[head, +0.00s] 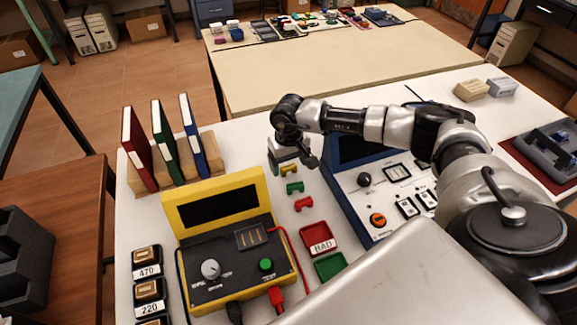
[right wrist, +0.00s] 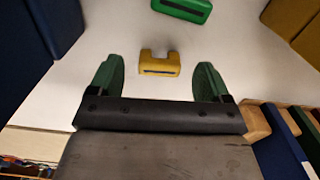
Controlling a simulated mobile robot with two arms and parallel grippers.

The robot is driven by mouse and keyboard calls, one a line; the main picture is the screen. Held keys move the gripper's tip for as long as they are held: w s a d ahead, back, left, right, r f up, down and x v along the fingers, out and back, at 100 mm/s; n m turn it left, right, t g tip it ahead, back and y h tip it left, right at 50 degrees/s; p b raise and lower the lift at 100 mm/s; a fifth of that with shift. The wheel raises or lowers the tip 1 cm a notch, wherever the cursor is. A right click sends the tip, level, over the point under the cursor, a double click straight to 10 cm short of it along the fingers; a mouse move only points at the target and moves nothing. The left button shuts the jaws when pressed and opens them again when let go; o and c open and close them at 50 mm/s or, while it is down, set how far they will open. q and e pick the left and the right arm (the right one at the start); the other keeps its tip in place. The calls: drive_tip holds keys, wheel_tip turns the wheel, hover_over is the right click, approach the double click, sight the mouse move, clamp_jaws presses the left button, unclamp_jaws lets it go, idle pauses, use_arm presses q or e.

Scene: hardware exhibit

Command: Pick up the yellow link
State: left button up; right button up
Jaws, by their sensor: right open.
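The yellow link (head: 289,170) lies on the white table, at the far end of a short row with a green link (head: 295,187) and a red link (head: 304,204). My right gripper (head: 291,160) is just above and behind the yellow link, pointing down. In the right wrist view, its two green fingers (right wrist: 158,82) are spread wide and empty. The yellow link (right wrist: 160,66) shows between and just ahead of the fingertips, apart from both, with the green link (right wrist: 183,8) beyond it. My left gripper is not in view.
A yellow-framed tester (head: 223,235) stands left of the links and a blue instrument (head: 385,185) right of them. Red (head: 318,239) and green (head: 331,265) trays lie nearer. Upright binders (head: 163,143) stand at the left. The gap between the two devices is narrow.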

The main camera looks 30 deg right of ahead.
drive_tip(key=shift+f, duration=1.1)
drive_tip(key=c, duration=1)
drive_tip(key=shift+r, duration=0.1)
